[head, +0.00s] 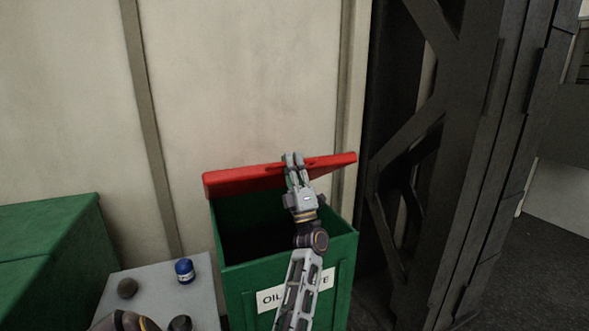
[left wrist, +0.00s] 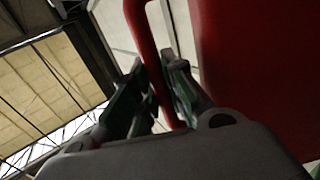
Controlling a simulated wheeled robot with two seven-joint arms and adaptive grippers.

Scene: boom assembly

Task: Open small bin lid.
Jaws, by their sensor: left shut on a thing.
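The small bin (head: 340,249) is a green box with a white label, standing against the wall in the head view. Its red lid (head: 234,183) is raised at the back, and the dark inside of the bin shows below it. My left gripper (head: 293,161) is at the middle of the lid. In the left wrist view, my left gripper (left wrist: 160,80) has its fingers on either side of the red lid handle (left wrist: 146,38) and is shut on it. The red lid also fills the right of that view (left wrist: 250,70). My right gripper is not in view.
A grey table (head: 205,298) stands left of the bin, with a blue can (head: 184,271) and a dark round object (head: 127,288) on it. A larger green box (head: 50,245) is at the far left. A dark metal frame (head: 455,170) stands close on the right.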

